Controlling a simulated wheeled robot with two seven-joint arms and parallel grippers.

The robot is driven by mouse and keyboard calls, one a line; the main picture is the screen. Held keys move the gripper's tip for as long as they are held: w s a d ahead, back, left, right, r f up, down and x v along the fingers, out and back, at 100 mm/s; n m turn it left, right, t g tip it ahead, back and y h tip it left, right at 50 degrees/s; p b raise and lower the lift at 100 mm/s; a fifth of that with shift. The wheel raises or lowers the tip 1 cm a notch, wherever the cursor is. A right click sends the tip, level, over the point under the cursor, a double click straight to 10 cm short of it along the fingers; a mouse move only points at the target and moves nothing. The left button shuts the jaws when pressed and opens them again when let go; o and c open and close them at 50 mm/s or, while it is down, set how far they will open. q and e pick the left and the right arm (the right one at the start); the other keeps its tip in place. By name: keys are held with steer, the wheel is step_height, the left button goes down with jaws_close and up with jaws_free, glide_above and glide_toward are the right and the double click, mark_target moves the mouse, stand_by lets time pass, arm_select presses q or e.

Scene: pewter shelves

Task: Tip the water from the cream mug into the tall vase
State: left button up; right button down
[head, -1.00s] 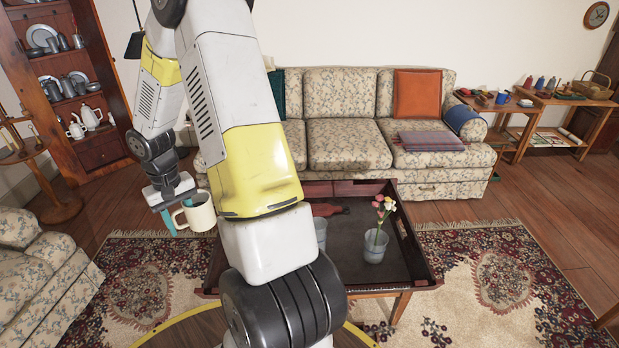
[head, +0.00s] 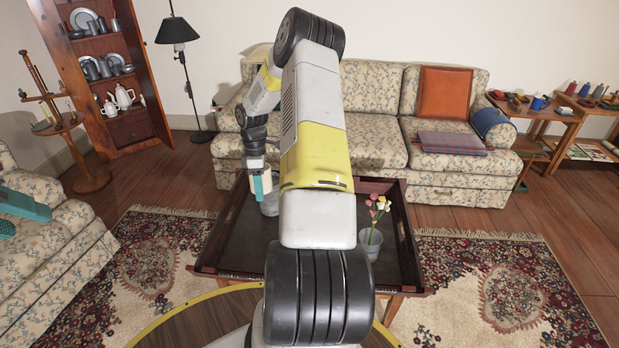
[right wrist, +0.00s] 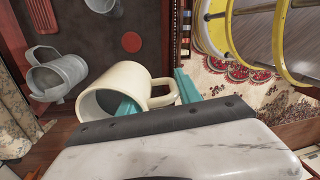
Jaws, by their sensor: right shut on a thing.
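The cream mug (right wrist: 125,90) is in my right gripper (right wrist: 155,100) in the right wrist view, shut on it at the handle side. In the head view my right gripper (head: 260,187) is over the tray's left part; my arm mostly hides the mug. A grey handled vessel (right wrist: 60,75) stands below and beside the mug, apart from it. Part of another grey vessel (right wrist: 103,5) shows at the top edge. A grey vase (head: 370,243) holding flowers stands at the tray's right. I cannot tell which is the tall vase. My left gripper (head: 28,221) is open and empty at the left edge.
The dark tray table (head: 225,235) has raised rims around the vessels. A red disc (right wrist: 131,42) lies on it. The sofa (head: 365,135) stands behind and an armchair (head: 50,250) at the left. Rug and floor are free in front.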

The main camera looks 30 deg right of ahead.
steer(key=s+d+f+n+h, duration=0.1)
steer(key=d+f+n+h, duration=0.2)
steer(key=d, duration=0.7)
steer(key=s+d+f+n+h, duration=0.1)
steer(key=d+f+n+h, duration=0.3)
steer(key=d+f+n, duration=0.3)
steer(key=s+d+f+n+h, duration=0.1)
steer(key=d+f+n+h, duration=0.2)
steer(key=d+n, duration=0.8)
step_height(320, 180, down, 2)
steer(key=shift+s+d+f+n+h, duration=0.1)
steer(key=shift+s+d+n+h, duration=0.2)
steer(key=shift+d, duration=0.55)
steer(key=shift+w+a+r+g+h, duration=0.2)
steer(key=shift+a+r+h, duration=0.3)
steer(key=shift+r+h, duration=0.4)
steer(key=shift+w+a+r+g+h, duration=0.15)
steer(key=shift+a+r+h, duration=0.4)
steer(key=shift+h, duration=0.55)
steer(key=shift+w+a+r+g+h, duration=0.1)
steer(key=shift+a+r+g+h, duration=0.15)
steer(key=shift+a+r+h, duration=0.55)
stand_by(1.4)
